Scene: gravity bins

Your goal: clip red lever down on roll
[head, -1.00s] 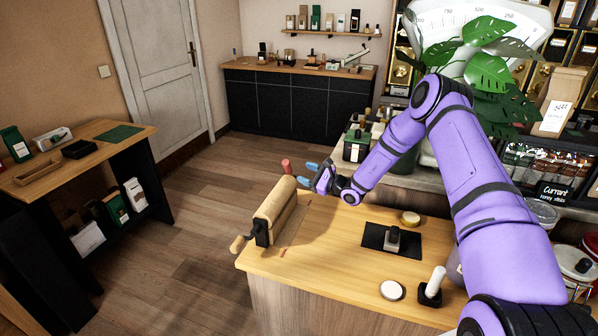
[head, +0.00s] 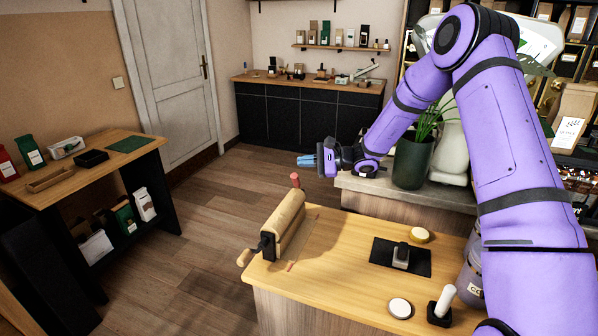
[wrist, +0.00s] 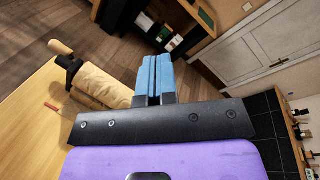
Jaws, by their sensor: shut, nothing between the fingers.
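The roll (head: 290,222) of brown paper lies in its holder along the left edge of the wooden counter. The red lever (head: 295,180) stands upright at the roll's far end; the wrist view does not clearly show it. The roll also shows at the left of the wrist view (wrist: 100,84), with its wooden crank handle (wrist: 60,47) beyond it. My gripper (head: 300,160) is in the air above and beyond the roll's far end, higher than the red lever and apart from it. Its blue fingers (wrist: 153,75) are together and empty.
A potted plant (head: 412,160) stands behind. Open floor lies left of the counter.

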